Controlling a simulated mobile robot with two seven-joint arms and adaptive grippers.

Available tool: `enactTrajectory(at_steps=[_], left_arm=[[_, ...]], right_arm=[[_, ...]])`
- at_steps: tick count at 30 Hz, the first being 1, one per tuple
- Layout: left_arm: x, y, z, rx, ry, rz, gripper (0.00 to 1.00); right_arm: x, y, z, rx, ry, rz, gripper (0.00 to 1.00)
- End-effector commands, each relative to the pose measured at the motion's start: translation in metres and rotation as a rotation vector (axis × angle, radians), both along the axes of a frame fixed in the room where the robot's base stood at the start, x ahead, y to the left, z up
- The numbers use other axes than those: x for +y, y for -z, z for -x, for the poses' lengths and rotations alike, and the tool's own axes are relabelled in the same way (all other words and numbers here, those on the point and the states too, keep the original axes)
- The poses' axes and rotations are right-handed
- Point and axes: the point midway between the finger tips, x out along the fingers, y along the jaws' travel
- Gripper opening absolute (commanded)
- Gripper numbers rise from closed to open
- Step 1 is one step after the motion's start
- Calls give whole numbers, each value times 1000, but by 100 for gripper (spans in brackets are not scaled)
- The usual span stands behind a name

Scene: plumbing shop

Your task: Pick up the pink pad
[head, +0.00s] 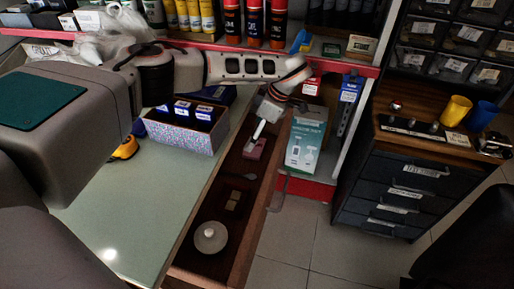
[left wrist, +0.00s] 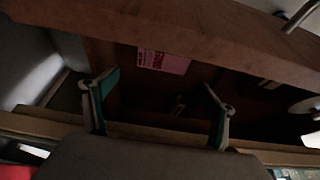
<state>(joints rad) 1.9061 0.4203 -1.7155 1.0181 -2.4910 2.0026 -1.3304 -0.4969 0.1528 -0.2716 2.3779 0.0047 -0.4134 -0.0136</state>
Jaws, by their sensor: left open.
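The pink pad (head: 255,149) lies in the far part of a long, dark open drawer (head: 192,262). In the left wrist view the pad (left wrist: 163,61) shows as a pink piece with printed lettering, against the drawer wall. My left gripper (head: 258,132) reaches over the drawer, just above the pad in the picture. In the left wrist view its two fingers (left wrist: 160,84) are spread with nothing between them, and the pad appears beyond the tips, between them. I cannot tell the exact height gap. My right gripper is not in view.
The drawer also holds small tan blocks (head: 233,200) and a round pale lidded item (head: 210,238). A patterned box (head: 185,135) stands on the glass-topped counter (head: 125,215) to the left. A teal-and-white box (head: 305,140) stands right of the drawer. Tiled floor (head: 330,240) is clear.

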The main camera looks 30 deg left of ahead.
Motion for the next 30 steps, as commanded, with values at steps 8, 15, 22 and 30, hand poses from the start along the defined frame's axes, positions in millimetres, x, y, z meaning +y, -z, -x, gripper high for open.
enactTrajectory(at_steps=[8,15,22,30], left_arm=[[12,43,8,8,0,1,85],[16,48,7,-1,1,2,85],[16,46,7,-3,1,2,64],[16,47,7,-1,0,2,43]], right_arm=[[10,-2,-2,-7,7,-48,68],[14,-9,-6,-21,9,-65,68],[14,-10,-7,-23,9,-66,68],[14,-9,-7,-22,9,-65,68]])
